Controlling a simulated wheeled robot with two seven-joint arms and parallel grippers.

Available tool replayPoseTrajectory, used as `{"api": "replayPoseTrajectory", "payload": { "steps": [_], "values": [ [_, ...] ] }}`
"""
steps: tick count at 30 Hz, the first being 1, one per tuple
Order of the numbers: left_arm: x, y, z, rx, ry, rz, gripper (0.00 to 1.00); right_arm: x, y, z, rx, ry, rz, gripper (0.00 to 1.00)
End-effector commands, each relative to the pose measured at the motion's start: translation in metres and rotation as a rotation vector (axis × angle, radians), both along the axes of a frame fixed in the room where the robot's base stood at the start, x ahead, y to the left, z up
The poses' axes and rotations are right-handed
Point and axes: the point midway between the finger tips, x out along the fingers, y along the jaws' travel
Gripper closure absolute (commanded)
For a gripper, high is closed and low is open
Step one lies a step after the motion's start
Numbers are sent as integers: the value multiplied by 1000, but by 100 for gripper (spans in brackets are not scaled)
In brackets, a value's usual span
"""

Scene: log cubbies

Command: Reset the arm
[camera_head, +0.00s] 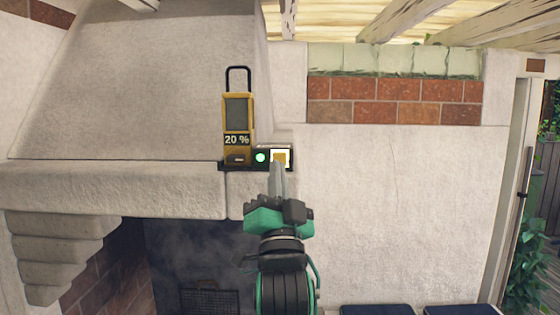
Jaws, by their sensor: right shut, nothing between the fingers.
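My right gripper (278,172) is in the middle of the head view, pointing up and away. It is shut and empty, and its tip overlaps the lower part of a white-framed square button with a yellowish centre (281,157). I cannot tell whether the tip touches it. Left of the button is a lit green round light (260,157). A yellow device (237,125) with a black top loop and a "20 %" display stands at the left end of the same dark holder. My left gripper is not in view.
The holder sits at the mantel ledge (110,188) of a pale plaster fireplace. The dark firebox (200,260) opens below. A pale wall (400,210) with a brick band is at right. Two dark cushions (376,310) show at the bottom edge. A door frame stands far right.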

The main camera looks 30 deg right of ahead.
Motion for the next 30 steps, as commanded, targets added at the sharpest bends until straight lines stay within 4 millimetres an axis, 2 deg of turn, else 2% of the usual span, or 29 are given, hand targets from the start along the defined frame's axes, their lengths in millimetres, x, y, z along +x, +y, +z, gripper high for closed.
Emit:
{"api": "replayPoseTrajectory", "payload": {
  "steps": [5, 20, 23, 25, 29, 30],
  "values": [
    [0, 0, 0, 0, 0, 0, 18, -6, 4, 0, 1, 1, 1, 100],
    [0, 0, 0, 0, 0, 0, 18, -5, 4, -3, 0, 9, 0, 100],
    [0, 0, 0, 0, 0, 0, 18, 2, 4, -21, -3, 67, 2, 100],
    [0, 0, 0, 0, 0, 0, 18, 11, 4, -46, -8, 151, 4, 100],
    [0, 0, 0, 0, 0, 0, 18, 28, 7, -117, -26, 381, 17, 100],
    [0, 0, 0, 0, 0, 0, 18, 31, 8, -142, -34, 459, 23, 100]
  ]
}}
